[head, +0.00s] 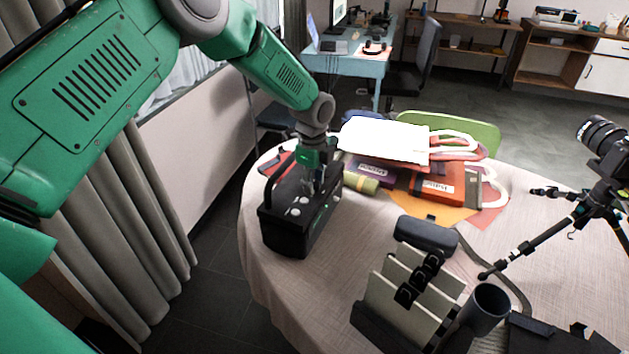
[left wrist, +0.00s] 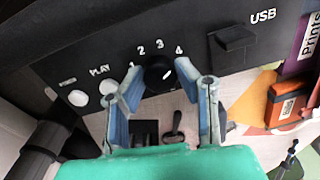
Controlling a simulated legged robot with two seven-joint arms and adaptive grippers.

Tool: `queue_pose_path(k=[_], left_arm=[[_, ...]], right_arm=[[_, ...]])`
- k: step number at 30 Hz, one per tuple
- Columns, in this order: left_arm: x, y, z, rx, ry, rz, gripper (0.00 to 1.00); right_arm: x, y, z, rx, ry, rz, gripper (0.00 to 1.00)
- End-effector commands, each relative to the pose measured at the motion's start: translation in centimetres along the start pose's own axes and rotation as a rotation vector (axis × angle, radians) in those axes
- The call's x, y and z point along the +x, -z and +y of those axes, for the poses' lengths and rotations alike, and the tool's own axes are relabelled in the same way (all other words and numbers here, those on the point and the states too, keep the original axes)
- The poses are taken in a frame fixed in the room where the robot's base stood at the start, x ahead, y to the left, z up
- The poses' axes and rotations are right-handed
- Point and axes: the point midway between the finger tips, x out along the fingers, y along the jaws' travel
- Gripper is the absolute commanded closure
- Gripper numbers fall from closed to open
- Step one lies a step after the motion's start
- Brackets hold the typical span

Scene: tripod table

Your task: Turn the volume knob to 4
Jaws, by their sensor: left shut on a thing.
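A black speaker box (head: 285,235) with a carry handle stands at the left edge of the round table. Its control panel (left wrist: 110,45) fills the top of the left wrist view, with white PLAY and USB labels and the numbers 1 to 4. The black volume knob (left wrist: 158,76) sits below the numbers. Its white mark points up and right, toward the 4. My left gripper (head: 318,187) is down at the panel; in the left wrist view its blue-padded fingers (left wrist: 168,90) are shut on the knob, one on each side. My right gripper is not in view.
Bags and boxes (head: 384,140) lie behind the speaker, with a rolled olive item (head: 360,182) close to its right. A pale rack (head: 405,300), a dark cup (head: 487,305) and a camera tripod (head: 570,220) stand to the right. Bare tablecloth lies between speaker and rack.

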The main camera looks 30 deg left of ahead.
Motion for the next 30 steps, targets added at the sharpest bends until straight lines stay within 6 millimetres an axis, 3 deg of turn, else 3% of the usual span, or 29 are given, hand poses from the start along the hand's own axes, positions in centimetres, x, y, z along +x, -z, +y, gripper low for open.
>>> queue_pose_path(k=[14, 15, 17, 26, 30], left_arm=[[-0.1, -0.2, -0.2, 0.015, 0.005, -0.002, 1.00], [-0.1, -0.2, -0.2, 0.015, 0.005, -0.002, 0.69], [-0.1, -0.2, -0.2, 0.015, 0.005, -0.002, 0.52], [-0.1, -0.1, 0.0, 0.015, 0.002, -0.001, 0.52], [-1.1, -0.1, 0.0, 0.015, 0.002, 0.000, 0.52]], right_arm=[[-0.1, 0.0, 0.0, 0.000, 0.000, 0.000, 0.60], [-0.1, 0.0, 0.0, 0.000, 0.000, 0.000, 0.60], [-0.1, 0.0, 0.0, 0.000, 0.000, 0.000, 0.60], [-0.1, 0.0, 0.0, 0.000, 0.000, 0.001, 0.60], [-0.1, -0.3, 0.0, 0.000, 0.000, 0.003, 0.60]])
